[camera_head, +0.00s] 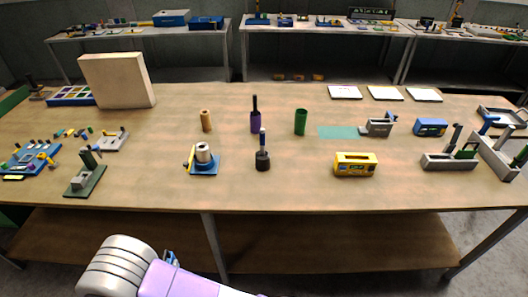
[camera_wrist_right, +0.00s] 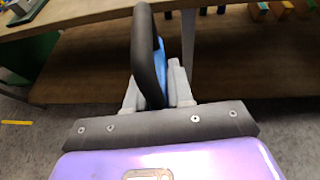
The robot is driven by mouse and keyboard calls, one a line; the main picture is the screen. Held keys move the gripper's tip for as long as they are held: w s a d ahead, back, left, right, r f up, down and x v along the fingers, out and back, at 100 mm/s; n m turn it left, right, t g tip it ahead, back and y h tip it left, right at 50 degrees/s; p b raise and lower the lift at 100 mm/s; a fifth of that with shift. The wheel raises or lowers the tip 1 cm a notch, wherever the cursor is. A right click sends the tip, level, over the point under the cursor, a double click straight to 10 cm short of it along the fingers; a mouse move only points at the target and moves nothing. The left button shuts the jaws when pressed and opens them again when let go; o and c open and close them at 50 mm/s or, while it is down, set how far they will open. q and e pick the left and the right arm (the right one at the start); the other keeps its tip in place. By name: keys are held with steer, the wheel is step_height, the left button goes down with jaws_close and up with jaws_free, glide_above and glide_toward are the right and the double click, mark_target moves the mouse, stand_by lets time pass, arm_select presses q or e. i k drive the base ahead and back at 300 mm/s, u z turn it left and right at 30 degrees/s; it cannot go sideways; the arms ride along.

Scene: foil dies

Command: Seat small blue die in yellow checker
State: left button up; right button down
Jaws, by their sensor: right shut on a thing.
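The yellow checker (camera_head: 355,164) is a yellow block with a long slot in its top. It stands near the front edge of the table, right of centre. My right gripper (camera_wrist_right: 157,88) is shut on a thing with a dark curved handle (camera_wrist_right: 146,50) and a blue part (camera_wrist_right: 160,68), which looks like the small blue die. The fingers hide its lower part. In the head view only a small blue bit (camera_head: 170,257) shows behind my purple and white arm, below the table's front edge and far left of the checker. My left gripper is not in view.
The table (camera_head: 300,195) has a lower shelf (camera_head: 330,235). Left of the checker stand a dark holder (camera_head: 263,160) and a blue-based stand (camera_head: 203,160). A grey slotted block (camera_head: 378,128) is behind the checker, and a grey fixture (camera_head: 450,160) is right of it.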

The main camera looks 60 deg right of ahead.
mark_target(355, 163)
steer(key=z, duration=2.1)
steer(key=i, duration=0.5)
